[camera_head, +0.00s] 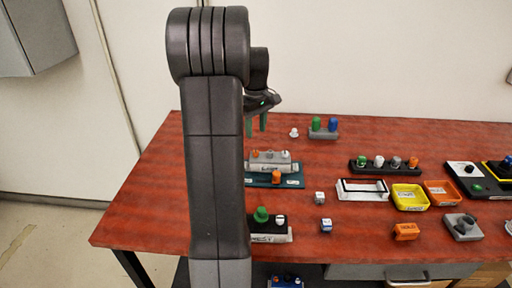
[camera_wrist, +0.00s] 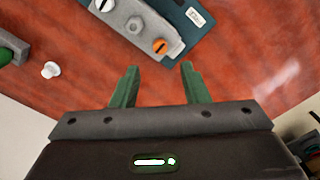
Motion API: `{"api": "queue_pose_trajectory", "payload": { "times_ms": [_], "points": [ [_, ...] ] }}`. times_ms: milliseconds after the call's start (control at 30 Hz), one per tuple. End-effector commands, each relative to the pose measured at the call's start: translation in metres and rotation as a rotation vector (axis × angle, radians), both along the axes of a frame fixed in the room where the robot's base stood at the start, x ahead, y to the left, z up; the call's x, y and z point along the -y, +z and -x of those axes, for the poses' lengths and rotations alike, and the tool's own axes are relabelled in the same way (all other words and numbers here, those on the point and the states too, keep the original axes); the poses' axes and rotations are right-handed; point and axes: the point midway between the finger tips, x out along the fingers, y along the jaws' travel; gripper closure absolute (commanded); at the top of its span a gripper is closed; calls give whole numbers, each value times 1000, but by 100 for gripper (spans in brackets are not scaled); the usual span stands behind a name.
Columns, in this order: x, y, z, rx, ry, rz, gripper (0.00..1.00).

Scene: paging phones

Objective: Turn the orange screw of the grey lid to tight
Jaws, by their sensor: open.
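The grey lid (camera_head: 270,163) sits on a dark teal base (camera_head: 252,180) on the red table. It also shows at the top of the wrist view (camera_wrist: 150,20). Its orange screw (camera_wrist: 160,46) has a dark slot and is at the lid's end nearest my gripper in the wrist view; it is small in the head view (camera_head: 255,153). A grey nut (camera_wrist: 135,25) and a white screw (camera_wrist: 104,5) stand in line with it. My gripper (camera_wrist: 159,69) is open and empty, its green fingers apart and clear of the screw. In the head view my gripper (camera_head: 256,124) is above the table behind the lid.
An orange knob (camera_head: 276,177) stands before the lid. A white pawn-like piece (camera_head: 294,132) and a holder with green and blue knobs (camera_head: 324,128) are behind it. A green-knobbed block (camera_head: 268,228) is in front. Trays (camera_head: 409,197) and devices fill the right. The table's back left is bare.

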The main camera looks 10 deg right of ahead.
Motion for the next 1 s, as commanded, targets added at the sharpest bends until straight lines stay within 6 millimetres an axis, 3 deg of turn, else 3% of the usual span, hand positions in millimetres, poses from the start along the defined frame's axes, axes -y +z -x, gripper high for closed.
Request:
{"api": "queue_pose_trajectory", "payload": {
  "times_ms": [200, 400, 833, 1000],
  "points": [
    [0, -46, 1, -3, 0, -1, 59],
    [0, -73, 0, -1, -1, 0, 59],
    [0, -83, 0, 1, -1, 0, 59],
    [0, -82, 0, 1, -1, 0, 92]
  ]
}}
